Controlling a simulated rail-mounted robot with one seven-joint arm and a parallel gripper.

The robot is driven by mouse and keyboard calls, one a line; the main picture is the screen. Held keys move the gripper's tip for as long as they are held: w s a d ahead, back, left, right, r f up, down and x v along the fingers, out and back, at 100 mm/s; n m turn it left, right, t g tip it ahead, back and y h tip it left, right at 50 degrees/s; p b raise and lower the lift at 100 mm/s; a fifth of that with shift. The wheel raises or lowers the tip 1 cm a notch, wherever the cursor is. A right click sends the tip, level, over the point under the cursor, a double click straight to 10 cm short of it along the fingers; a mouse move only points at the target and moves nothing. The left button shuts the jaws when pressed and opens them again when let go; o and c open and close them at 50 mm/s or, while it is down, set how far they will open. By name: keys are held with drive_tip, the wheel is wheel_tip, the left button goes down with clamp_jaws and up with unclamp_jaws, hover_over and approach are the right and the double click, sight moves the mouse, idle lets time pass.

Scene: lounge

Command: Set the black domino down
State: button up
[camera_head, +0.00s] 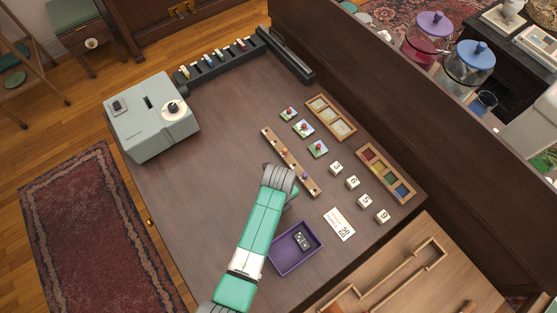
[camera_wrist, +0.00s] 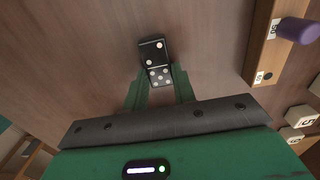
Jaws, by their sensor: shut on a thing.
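The black domino (camera_wrist: 155,62) with white pips shows in the wrist view, its lower end between the two green fingers. My gripper (camera_wrist: 158,88) is shut on it, with the domino sticking out beyond the fingertips over the brown tabletop. I cannot tell whether it touches the table. In the head view my arm's end is over the table beside the wooden peg rail, and it hides the held domino. A purple tray (camera_head: 273,259) stands to the lower right of my arm, with black dominoes (camera_head: 302,240) in it.
The wooden rail with pegs (camera_head: 290,161) lies close by; it also shows in the wrist view (camera_wrist: 262,45). Numbered cubes (camera_head: 352,182), a white card (camera_head: 339,224) and picture tiles (camera_head: 303,128) lie to the right. A grey box machine (camera_head: 150,130) stands upper left. The table's left middle is clear.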

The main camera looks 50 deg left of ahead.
drive_tip(key=shift+f, duration=0.15)
drive_tip(key=shift+f, duration=0.15)
drive_tip(key=o, duration=0.9)
drive_tip(key=shift+o, duration=0.2)
wheel_tip(320, 180, up, 12)
drive_tip(key=p, duration=0.3)
drive_tip(key=shift+r, duration=0.25)
